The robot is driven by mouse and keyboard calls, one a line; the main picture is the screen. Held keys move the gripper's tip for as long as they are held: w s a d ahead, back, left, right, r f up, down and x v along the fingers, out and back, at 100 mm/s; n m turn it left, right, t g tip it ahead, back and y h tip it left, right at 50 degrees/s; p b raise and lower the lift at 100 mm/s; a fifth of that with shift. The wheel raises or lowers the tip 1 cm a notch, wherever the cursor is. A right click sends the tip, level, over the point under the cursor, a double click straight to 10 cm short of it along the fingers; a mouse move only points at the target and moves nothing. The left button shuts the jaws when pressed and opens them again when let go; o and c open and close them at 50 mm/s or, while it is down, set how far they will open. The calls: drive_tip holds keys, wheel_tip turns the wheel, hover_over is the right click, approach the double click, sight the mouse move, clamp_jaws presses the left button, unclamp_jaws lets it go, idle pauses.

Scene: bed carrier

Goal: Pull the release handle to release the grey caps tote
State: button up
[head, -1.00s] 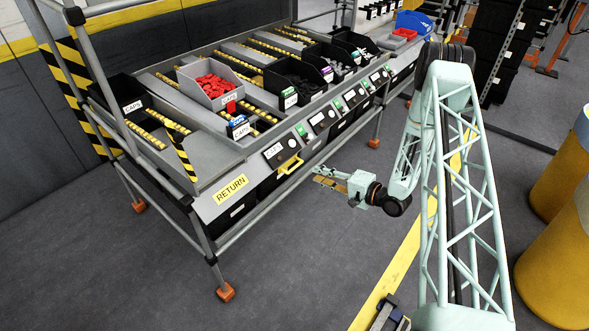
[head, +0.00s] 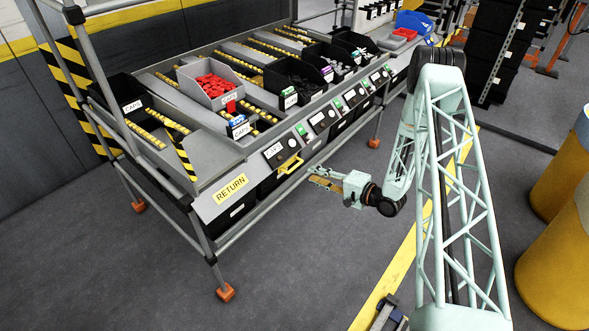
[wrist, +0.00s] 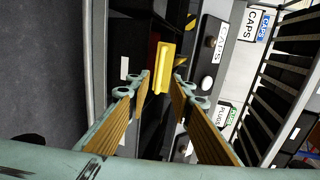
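The grey caps tote (head: 209,84), filled with red caps, sits on a roller lane of the rack. The yellow release handle (head: 289,164) is on the rack's front below the CAPS label, left of my gripper (head: 318,180). In the wrist view the handle (wrist: 160,68) stands just beyond and between the fingertips of my gripper (wrist: 160,88). The fingers are apart and I see nothing held. The gripper appears short of the handle; contact is not clear.
Black totes (head: 294,82) stand on lanes to the right. Yellow barrels (head: 556,175) are at far right. The floor in front of the rack is clear.

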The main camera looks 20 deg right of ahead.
sight(295, 168)
drive_tip(key=shift+b+x, duration=1)
drive_tip(key=shift+x, duration=4.85)
drive_tip(key=shift+c, duration=0.3)
clamp_jaws()
